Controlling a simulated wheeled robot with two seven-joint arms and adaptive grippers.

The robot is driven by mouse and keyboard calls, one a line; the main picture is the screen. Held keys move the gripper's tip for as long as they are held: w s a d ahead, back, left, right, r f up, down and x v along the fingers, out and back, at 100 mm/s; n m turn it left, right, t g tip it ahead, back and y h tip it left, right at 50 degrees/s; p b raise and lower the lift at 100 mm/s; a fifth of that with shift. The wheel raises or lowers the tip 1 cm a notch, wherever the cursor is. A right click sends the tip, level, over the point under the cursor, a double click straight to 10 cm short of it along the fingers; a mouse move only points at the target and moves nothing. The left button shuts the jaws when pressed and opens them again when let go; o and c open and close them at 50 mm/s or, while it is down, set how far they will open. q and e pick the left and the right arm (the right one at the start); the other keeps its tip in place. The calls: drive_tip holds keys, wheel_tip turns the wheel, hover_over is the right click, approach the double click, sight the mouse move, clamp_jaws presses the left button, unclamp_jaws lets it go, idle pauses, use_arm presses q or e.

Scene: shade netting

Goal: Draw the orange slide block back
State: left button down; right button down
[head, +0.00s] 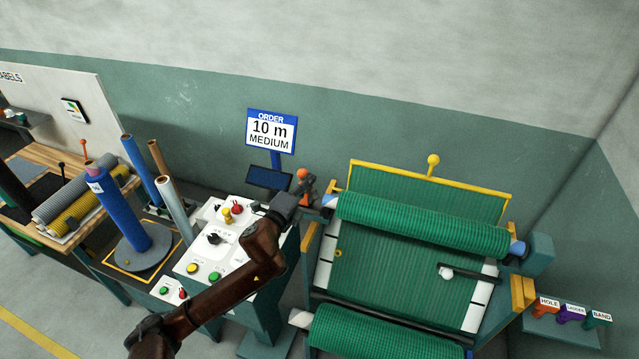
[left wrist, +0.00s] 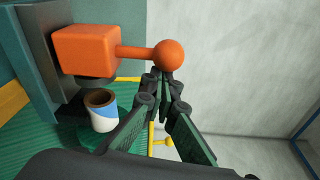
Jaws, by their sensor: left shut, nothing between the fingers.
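The orange slide block (left wrist: 86,50) is at the upper left of the left wrist view, against a grey-teal upright. A short orange rod runs right from it to a round orange knob (left wrist: 169,55). My left gripper (left wrist: 166,82) is shut and empty, its fingertips right by the underside of the knob in the picture; I cannot tell whether they touch. In the head view my left gripper (head: 309,186) is at the left end of the upper green roll, and a small bit of the orange part (head: 303,173) shows beside it. My right gripper is out of view.
The tube end (left wrist: 103,110) of the green netting roll (head: 420,222) lies just below the block. A white control panel (head: 215,240) with buttons stands to the left under my arm. The order sign (head: 271,132) reads 10 m, medium. A yellow frame (head: 430,175) stands behind the roll.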

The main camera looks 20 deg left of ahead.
use_arm(q)
drive_tip(key=shift+w+a, duration=0.1)
drive_tip(key=shift+a, duration=0.75)
drive_tip(key=shift+d, duration=0.1)
drive_tip(key=d, duration=0.4)
drive_tip(key=s+a+b, duration=0.1)
drive_tip(key=s, duration=0.8)
drive_tip(key=shift+s+a, duration=0.2)
drive_tip(key=shift+a, duration=0.05)
drive_tip(key=shift+s+f, duration=0.1)
drive_tip(key=shift+f, duration=0.05)
